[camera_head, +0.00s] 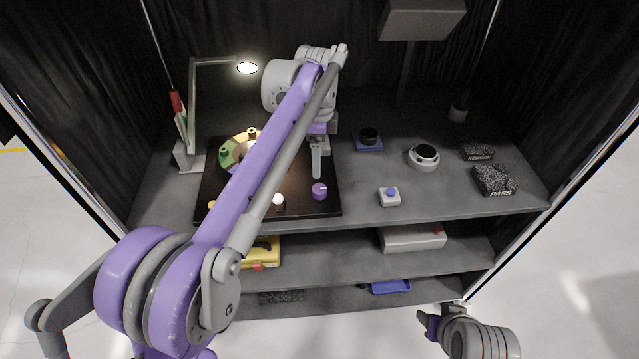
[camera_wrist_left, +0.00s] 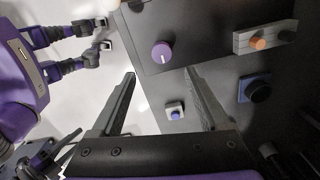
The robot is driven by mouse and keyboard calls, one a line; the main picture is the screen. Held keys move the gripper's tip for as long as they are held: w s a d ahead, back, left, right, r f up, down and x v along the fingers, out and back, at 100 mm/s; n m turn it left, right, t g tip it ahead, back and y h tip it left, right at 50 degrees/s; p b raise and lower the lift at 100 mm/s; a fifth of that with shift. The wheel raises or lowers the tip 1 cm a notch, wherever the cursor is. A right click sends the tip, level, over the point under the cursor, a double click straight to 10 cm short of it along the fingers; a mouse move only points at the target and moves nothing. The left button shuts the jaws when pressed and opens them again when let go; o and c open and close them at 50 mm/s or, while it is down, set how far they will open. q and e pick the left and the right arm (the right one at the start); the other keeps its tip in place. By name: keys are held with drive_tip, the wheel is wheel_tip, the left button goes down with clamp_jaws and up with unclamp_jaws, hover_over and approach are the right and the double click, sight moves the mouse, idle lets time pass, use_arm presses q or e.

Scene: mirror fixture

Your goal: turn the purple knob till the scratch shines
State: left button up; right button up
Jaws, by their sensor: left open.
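The purple knob (camera_head: 319,190) stands at the right front of a black board (camera_head: 329,207) on the upper shelf. It also shows in the left wrist view (camera_wrist_left: 162,53), with a short pale mark on its face. My left gripper (camera_head: 317,172) points down just behind the knob in the head view. In the left wrist view its jaws (camera_wrist_left: 160,72) are apart and empty, with the knob beyond the fingertips and roughly between them. I see no contact. My right gripper (camera_head: 430,322) is low at the right, away from the board. I cannot make out a scratch; my left arm hides part of the board.
A lit lamp (camera_head: 247,67) hangs over the board. A green block (camera_head: 227,154) and white ball (camera_head: 278,199) are on the board. Right of it are a blue-topped button box (camera_head: 389,196), a dark round piece on a blue base (camera_head: 369,139) and a white ring-shaped device (camera_head: 423,157).

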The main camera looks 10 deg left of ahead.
sight(319, 189)
use_arm(q)
drive_tip(key=shift+m, duration=0.3)
drive_tip(key=f, duration=1)
drive_tip(key=shift+w+d+f+b, duration=0.1)
drive_tip(key=shift+w+f+b, duration=0.15)
drive_tip(key=shift+f+b, duration=0.15)
clamp_jaws()
drive_tip(key=shift+n, duration=0.4)
